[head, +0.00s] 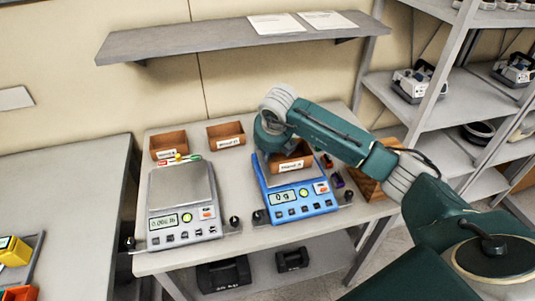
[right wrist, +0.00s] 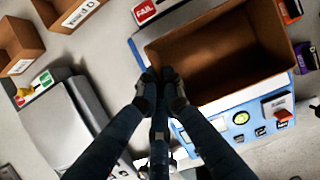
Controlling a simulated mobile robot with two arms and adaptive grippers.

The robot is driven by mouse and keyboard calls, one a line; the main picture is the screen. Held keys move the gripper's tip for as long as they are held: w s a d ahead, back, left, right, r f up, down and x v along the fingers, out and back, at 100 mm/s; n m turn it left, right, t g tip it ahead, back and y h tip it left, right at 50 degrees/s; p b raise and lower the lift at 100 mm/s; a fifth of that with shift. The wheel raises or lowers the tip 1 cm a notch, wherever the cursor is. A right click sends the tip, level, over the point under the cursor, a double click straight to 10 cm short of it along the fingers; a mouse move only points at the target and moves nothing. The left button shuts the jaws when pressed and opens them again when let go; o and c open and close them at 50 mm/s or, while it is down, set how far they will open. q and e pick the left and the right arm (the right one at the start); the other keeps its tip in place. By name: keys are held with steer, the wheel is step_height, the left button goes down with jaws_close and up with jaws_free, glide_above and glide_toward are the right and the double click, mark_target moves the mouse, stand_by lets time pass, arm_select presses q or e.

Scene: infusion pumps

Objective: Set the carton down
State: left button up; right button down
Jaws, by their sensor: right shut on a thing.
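A small open brown carton (head: 291,160) with a white label is over the blue scale (head: 296,211). The display of that scale reads about 0 g. In the right wrist view the carton (right wrist: 222,55) looks empty, and the fingers of my right gripper (right wrist: 161,84) are shut on its wall at one corner. The blue scale (right wrist: 247,121) shows beneath the carton; whether the carton touches its plate I cannot tell. In the head view my arm hides most of the right gripper. My left gripper is not in view.
A grey scale (head: 183,195) stands left of the blue one. Two more labelled cartons (head: 168,146) (head: 226,135) stand behind it. A wooden box (head: 371,187) and small coloured items are right of the blue scale. A wall shelf (head: 215,40) hangs above the table.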

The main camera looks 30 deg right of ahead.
steer(key=c, duration=1.9)
jaws_free()
steer(key=shift+f, duration=0.1)
steer(key=shift+r, duration=0.2)
steer(key=shift+s+r, duration=0.1)
steer(key=shift+r, duration=0.1)
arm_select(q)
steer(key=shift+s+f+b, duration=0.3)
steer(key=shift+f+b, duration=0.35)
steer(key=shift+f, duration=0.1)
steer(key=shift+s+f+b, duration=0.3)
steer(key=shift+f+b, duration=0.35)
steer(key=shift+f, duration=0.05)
arm_select(e)
steer(key=shift+v, duration=5.75)
steer(key=shift+s, duration=0.1)
